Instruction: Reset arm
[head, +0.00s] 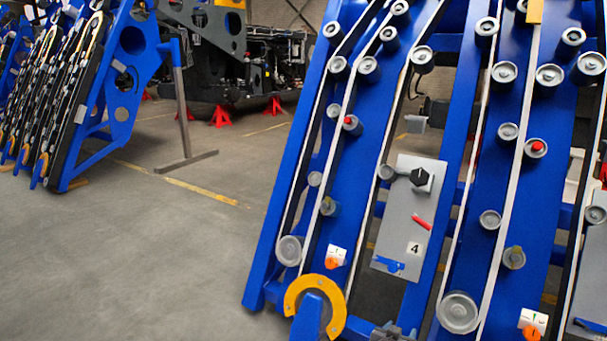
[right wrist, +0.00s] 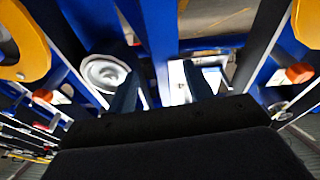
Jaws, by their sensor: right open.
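My right gripper (right wrist: 163,82) shows in the right wrist view, with its two dark fingers apart and nothing seen between them. A small dark piece at the bottom edge of the head view, below the grey panel marked 4 (head: 410,215), looks like the tip of my right gripper (head: 392,332). It is in front of the blue harvester chassis (head: 350,180); whether it touches the frame I cannot tell. The rest of my right arm is out of the head view. My left gripper is in neither view.
The chassis has several grey rollers (head: 458,312), pale belts, a yellow curved guard (head: 315,303) and orange knobs (head: 334,262). The guard also shows in the right wrist view (right wrist: 25,45). Another blue rack (head: 110,95) stands at the far left. Grey floor (head: 140,260) between them is clear.

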